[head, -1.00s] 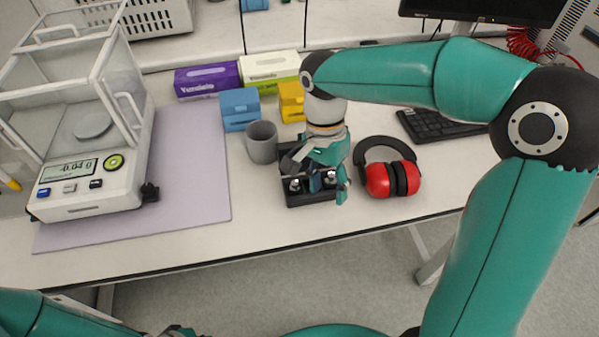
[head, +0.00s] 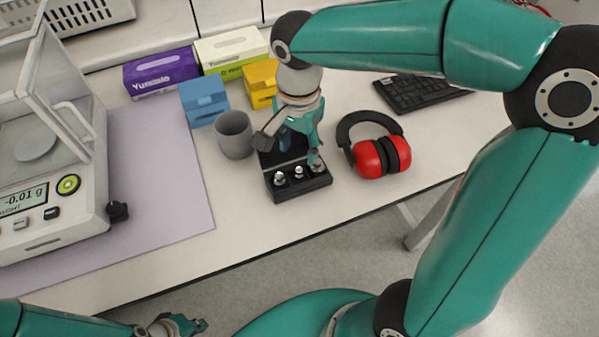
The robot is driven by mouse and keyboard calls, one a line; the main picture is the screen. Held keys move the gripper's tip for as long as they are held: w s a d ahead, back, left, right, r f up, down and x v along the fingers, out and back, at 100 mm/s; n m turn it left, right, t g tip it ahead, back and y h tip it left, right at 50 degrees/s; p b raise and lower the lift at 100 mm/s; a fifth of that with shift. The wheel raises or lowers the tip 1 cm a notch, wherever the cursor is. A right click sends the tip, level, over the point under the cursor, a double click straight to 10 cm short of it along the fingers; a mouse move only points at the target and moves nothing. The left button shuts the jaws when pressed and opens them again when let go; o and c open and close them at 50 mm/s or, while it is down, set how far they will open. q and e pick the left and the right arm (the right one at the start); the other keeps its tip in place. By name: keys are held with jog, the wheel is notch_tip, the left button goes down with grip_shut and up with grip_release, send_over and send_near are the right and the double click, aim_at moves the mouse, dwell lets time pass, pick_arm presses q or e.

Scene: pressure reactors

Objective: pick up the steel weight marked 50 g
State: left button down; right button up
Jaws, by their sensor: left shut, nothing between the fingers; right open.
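A black weight case (head: 304,188) stands on the bench, with several small steel weights in it. Three show along its front: a left weight (head: 279,178), a middle weight (head: 298,172) and a right weight (head: 316,166). Their markings are too small to read, so I cannot tell which is 50 g. My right gripper (head: 290,150) is open over the case, pointing down, with one finger close to the right weight. It hides the back of the case. My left gripper (head: 190,325) is shut and empty at the bottom edge, away from the bench.
A grey cup (head: 235,135) stands close left of the case, with blue (head: 204,102) and yellow (head: 261,82) boxes behind. Red ear muffs (head: 382,156) lie close to its right. A balance (head: 50,170) stands at left on a lilac mat (head: 160,180). Bench in front of the case is clear.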

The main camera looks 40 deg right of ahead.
aim_at(299, 170)
jog(key=shift+s+f, duration=0.1)
jog(key=shift+f, duration=3.3)
jog(key=shift+c, duration=0.2)
grip_shut()
